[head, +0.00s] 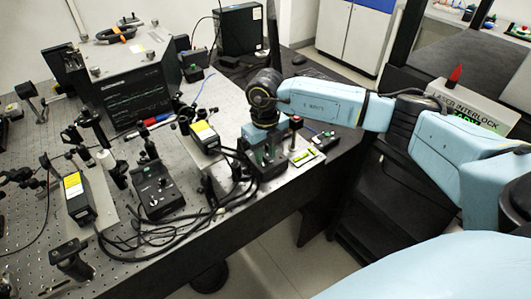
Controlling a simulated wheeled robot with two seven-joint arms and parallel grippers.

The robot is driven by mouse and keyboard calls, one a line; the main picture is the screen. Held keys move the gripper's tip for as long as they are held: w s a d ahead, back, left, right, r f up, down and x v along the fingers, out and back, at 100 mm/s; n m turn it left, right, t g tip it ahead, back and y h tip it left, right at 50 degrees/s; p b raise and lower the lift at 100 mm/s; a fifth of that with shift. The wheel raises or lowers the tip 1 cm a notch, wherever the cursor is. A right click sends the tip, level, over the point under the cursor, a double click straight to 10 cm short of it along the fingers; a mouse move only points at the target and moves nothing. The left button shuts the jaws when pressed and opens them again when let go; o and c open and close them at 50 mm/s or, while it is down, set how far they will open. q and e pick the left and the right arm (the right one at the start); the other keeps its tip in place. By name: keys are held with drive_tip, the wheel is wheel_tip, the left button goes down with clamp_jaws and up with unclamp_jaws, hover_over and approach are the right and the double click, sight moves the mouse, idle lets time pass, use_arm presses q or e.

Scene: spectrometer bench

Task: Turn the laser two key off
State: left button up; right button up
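My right arm comes in from the right, and its gripper (267,157) points down over the right part of the optical bench. A second black control box (154,192) with small knobs lies to the left, in plain view. Two black laser heads with yellow labels, one at the left (79,197) and one near the gripper (204,136), stand on the bench. My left gripper is out of view.
Black cables (150,238) loop across the bench front. A small box with a red button (296,121) and a yellow-green item (302,156) are right of the gripper. A large instrument with a screen (137,97) stands behind. A lit interlock sign (463,112) is at the right.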

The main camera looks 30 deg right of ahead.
sight(265, 158)
wheel_tip(265, 158, up, 13)
drive_tip(key=shift+b, duration=0.3)
idle(0.5)
